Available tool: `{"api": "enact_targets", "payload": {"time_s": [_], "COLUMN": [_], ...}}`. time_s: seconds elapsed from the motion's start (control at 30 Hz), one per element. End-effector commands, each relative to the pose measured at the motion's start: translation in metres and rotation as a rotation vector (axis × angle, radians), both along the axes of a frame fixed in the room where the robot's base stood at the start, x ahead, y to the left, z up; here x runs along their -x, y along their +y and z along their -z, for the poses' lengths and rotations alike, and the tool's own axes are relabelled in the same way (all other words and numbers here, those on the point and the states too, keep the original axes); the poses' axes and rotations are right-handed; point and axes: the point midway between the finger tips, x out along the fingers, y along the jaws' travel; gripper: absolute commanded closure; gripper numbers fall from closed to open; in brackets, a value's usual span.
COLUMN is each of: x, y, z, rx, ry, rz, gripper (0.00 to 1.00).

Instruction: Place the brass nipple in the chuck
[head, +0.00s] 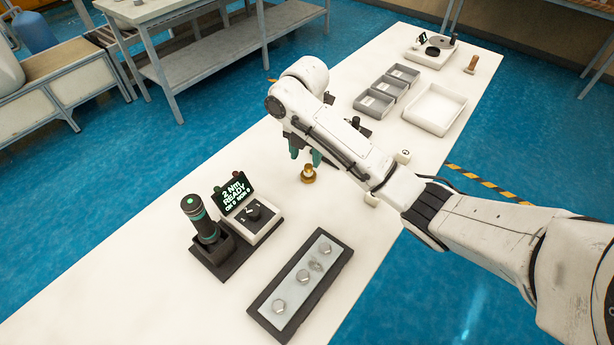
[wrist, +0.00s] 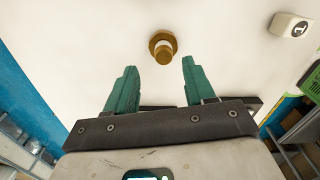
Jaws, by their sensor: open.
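The brass nipple (head: 308,174) stands on the white table below and just right of my gripper in the head view. In the wrist view the nipple (wrist: 162,48) is a brass piece with a wider round base and a pale band, beyond the fingertips. My gripper (head: 305,156) has green fingers. In the wrist view the gripper (wrist: 159,64) is open and empty, with the nipple roughly in line with the gap and not between the fingers. I cannot clearly identify the chuck; a small station with dark round parts (head: 434,49) stands at the far end of the table.
A screwdriver in a dock (head: 206,230) and a display unit reading READY (head: 238,195) stand left of the nipple. A dark-framed tray (head: 302,284) holds several metal pieces. Grey bins (head: 387,88) and an open white tray (head: 434,108) lie behind my arm. A small white block (wrist: 289,25) is nearby.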

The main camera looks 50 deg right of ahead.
Motion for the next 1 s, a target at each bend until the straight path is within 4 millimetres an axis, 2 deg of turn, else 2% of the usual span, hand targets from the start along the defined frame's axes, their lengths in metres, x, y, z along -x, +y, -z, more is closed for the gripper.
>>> {"api": "enact_targets", "payload": {"time_s": [0.13,0.4,0.7,1.0], "x": [0.003,0.004,0.004,0.004], "y": [-0.002,-0.004,-0.004,-0.004], "z": [0.011,0.047,0.052,0.052], "rx": [-0.001,0.000,0.000,0.000], "ry": [0.003,0.001,0.000,0.000], "rz": [0.002,0.001,0.000,0.000], "gripper": [0.46,0.46,0.46,0.75]}}
